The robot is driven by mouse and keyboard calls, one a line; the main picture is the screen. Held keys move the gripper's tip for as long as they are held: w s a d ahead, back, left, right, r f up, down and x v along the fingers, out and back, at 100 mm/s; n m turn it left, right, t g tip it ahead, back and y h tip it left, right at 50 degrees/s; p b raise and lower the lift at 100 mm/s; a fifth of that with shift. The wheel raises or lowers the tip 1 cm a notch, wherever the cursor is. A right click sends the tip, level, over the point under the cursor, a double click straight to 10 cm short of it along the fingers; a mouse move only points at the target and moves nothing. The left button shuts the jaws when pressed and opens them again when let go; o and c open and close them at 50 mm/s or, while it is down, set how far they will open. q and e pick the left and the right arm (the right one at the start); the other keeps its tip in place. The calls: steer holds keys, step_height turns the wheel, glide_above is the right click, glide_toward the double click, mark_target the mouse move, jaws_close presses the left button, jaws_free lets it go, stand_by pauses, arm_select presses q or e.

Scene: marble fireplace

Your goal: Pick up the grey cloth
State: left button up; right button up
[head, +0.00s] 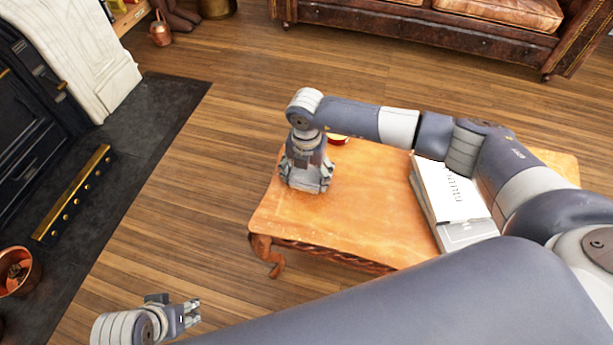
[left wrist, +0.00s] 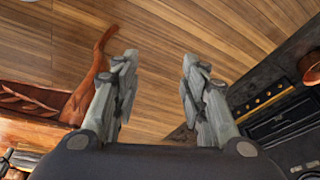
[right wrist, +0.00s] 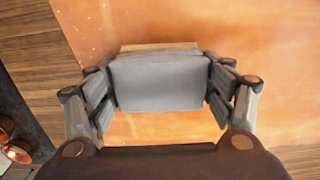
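The grey cloth (right wrist: 160,83) shows in the right wrist view as a flat, light grey block between the fingers of my right gripper (right wrist: 160,75). The fingers stand wide apart along its left and right sides. I cannot tell whether they press on it. In the head view my right gripper (head: 307,182) points down at the left part of the wooden table (head: 375,225) and mostly hides the cloth. My left gripper (head: 192,313) is low at the left, off the table. Its fingers stand apart and empty in the left wrist view (left wrist: 157,60).
White-covered books (head: 452,190) lie on the table's right side. A small red object (head: 338,139) sits behind my right arm. A thin wooden edge (right wrist: 160,46) shows just beyond the cloth. The fireplace (head: 50,80) is left, a leather sofa (head: 440,30) behind. The table's front left is clear.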

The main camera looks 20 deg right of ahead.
mark_target(306, 172)
steer(key=c, duration=0.3)
steer(key=shift+r, duration=0.15)
steer(key=shift+r, duration=0.6)
step_height(306, 172, up, 3)
steer(key=shift+f+p, duration=0.2)
steer(key=shift+p, duration=0.35)
arm_select(q)
step_height(306, 172, down, 10)
steer(key=p, duration=0.1)
steer(key=shift+w+d+f+g+p, duration=0.2)
steer(key=shift+g+p, duration=0.1)
steer(key=shift+p, duration=0.1)
arm_select(e)
steer(key=s, duration=1)
steer(key=s+a+r, duration=0.1)
steer(key=s, duration=0.5)
